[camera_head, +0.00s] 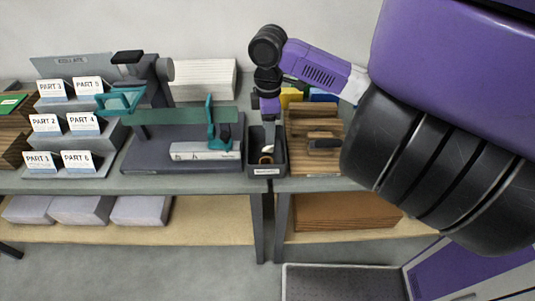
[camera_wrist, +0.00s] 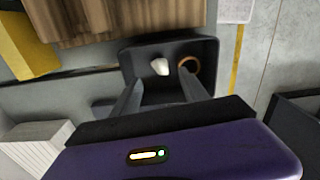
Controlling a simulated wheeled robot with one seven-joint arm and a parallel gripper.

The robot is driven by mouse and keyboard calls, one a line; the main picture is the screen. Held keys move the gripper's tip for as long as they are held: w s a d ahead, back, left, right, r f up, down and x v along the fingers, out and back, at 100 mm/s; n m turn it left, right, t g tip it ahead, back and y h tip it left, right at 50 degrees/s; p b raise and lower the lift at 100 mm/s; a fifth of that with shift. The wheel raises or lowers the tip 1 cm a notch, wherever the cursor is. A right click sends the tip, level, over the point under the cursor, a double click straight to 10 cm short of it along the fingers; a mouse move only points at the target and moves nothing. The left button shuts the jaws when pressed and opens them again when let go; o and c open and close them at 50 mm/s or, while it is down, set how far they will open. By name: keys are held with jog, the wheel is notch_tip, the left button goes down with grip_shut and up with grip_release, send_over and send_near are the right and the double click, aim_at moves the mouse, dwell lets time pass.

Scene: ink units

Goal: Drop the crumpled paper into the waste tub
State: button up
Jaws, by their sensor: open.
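The dark waste tub (camera_head: 252,164) stands on the bench with a white label on its front; it also shows in the wrist view (camera_wrist: 207,48). A small white lump, apparently the crumpled paper (camera_wrist: 160,67), lies inside the tub beside a brown ring (camera_wrist: 189,63). My gripper (camera_wrist: 162,88) is open and empty, pointing down over the tub with its fingers apart. In the head view my gripper (camera_head: 269,138) hangs above the tub, and its fingers partly hide the inside. The white lump is apart from both fingers.
A wooden board with a dark handle (camera_head: 320,141) lies right of the tub. A grey block with a teal-clamped machine (camera_head: 150,155) stands left, beside stepped part cards (camera_head: 80,125). A yellow item (camera_head: 290,96) is behind. The bench's front edge is close to the tub.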

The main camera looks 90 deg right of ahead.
notch_tip(320, 180, up, 6)
jog(key=shift+f, duration=0.1)
dwell(0.6)
